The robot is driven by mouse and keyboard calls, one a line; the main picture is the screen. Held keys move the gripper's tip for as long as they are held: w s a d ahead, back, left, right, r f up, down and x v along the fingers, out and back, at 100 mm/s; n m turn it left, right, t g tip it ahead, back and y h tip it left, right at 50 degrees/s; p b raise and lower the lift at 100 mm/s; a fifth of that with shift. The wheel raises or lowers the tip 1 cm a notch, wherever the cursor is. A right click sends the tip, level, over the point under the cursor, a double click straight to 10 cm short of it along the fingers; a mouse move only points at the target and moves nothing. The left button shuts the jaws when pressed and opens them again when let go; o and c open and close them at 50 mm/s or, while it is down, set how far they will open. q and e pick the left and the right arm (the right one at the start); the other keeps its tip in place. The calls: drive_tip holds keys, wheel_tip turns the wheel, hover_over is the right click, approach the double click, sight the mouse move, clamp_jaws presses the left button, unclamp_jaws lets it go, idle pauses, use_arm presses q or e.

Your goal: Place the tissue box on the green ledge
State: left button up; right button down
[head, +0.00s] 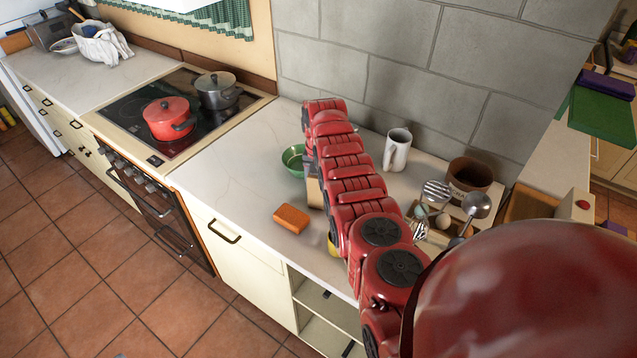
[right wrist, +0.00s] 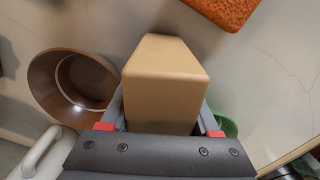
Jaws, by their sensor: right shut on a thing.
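A plain tan box (right wrist: 165,75), which looks like the tissue box, sits between the fingers of my right gripper (right wrist: 162,112). The gripper is shut on it. In the head view only a narrow strip of the box (head: 313,192) shows beside my red arm, above the counter near the green bowl; the arm hides the rest. The green ledge (head: 601,118) is at the far right, beyond the grey block wall, with a dark purple item (head: 606,84) at its far end. My left gripper is not in view.
On the counter are an orange sponge (head: 291,218), a green bowl (head: 293,159), a white mug (head: 396,150), a brown pot (head: 469,178) and utensils (head: 437,192). A red pot (head: 168,118) and a grey pot (head: 216,90) stand on the hob. The counter near the hob is clear.

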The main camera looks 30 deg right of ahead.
drive_tip(key=shift+f, duration=0.15)
drive_tip(key=shift+c, duration=2)
unclamp_jaws()
drive_tip(key=shift+r, duration=0.3)
